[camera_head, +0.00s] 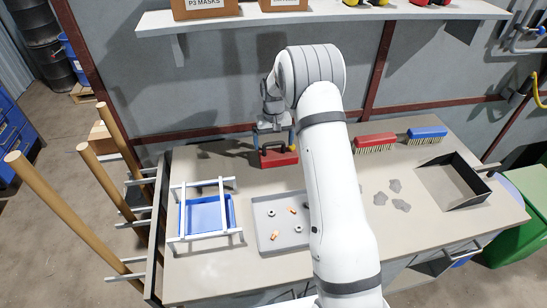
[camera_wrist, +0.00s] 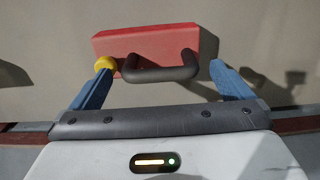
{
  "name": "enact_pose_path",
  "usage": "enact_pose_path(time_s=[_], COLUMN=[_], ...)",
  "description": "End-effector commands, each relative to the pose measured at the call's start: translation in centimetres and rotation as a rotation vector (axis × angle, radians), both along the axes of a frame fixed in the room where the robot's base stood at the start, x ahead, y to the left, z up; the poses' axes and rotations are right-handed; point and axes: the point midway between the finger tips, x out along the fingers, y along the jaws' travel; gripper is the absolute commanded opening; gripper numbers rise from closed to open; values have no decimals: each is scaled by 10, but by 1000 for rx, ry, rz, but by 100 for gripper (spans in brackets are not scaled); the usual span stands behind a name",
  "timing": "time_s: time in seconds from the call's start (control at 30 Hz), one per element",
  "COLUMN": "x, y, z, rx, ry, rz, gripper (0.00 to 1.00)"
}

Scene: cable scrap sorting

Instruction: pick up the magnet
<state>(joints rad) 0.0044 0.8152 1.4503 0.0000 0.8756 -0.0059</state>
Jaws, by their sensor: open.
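The magnet is a red block (camera_head: 281,159) with a dark bar handle, lying on the bench toward its back, left of my arm in the head view. In the wrist view the red block (camera_wrist: 145,45) lies just beyond the fingers, with its handle (camera_wrist: 160,74) toward me. My gripper (camera_head: 273,141) is at the magnet, its blue fingers open and apart. In the wrist view my gripper (camera_wrist: 160,67) has one finger on each side of the handle, with no visible grip. A yellow round part shows at the left fingertip; whose it is I cannot tell.
A grey tray (camera_head: 265,243) with small rings and copper-coloured pieces lies in front of the magnet. A blue tray in a white frame (camera_head: 207,236) stands left. Red (camera_head: 375,140) and blue (camera_head: 427,133) brushes, grey scraps (camera_head: 395,186) and an open box (camera_head: 468,203) are right. A shelf runs above.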

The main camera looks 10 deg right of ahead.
Motion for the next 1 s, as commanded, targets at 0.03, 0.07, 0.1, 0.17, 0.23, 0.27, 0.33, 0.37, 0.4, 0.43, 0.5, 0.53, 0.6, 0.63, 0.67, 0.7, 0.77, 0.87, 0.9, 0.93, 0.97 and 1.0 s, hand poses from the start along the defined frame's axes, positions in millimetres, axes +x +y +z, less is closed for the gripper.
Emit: enact_pose_path(time_s=[0.03, 0.07, 0.1, 0.17, 0.23, 0.27, 0.33, 0.37, 0.4, 0.43, 0.5, 0.53, 0.6, 0.63, 0.67, 0.7, 0.77, 0.87, 0.9, 0.93, 0.97, 1.0], x=[0, 0, 0, 0, 0, 0, 0, 0, 0, 0, 0, 0, 0, 0, 0, 0, 0, 0, 0, 0, 0, 0], y=[0, 0, 0, 0, 0, 0, -1, -1, -1, -1, -1, -1, -1, -1, -1, -1, -1, -1, -1, -1, -1, -1], z=[0, 0, 0, 0, 0, 0, 0, 0, 0, 0, 1, 1, 1, 1, 1, 1, 1, 1, 1, 1, 1, 1], rx=[0, 0, 0, 0, 0, 0, 0, 0, 0, 0, 0, 0, 0, 0, 0, 0, 0, 0, 0, 0, 0, 0], ry=[0, 0, 0, 0, 0, 0, 0, 0, 0, 0, 0, 0, 0, 0, 0, 0, 0, 0, 0, 0, 0, 0], rz=[0, 0, 0, -1, -1, -1, -1, -1, -1, -1, -1, -1, -1, -1, -1, -1, -1, -2, -2, -2, -2, -2], gripper=[100, 99, 96, 91, 85, 83, 77, 75, 71, 69, 63, 61, 55, 53, 50, 47, 42, 34, 30, 28, 26, 22])
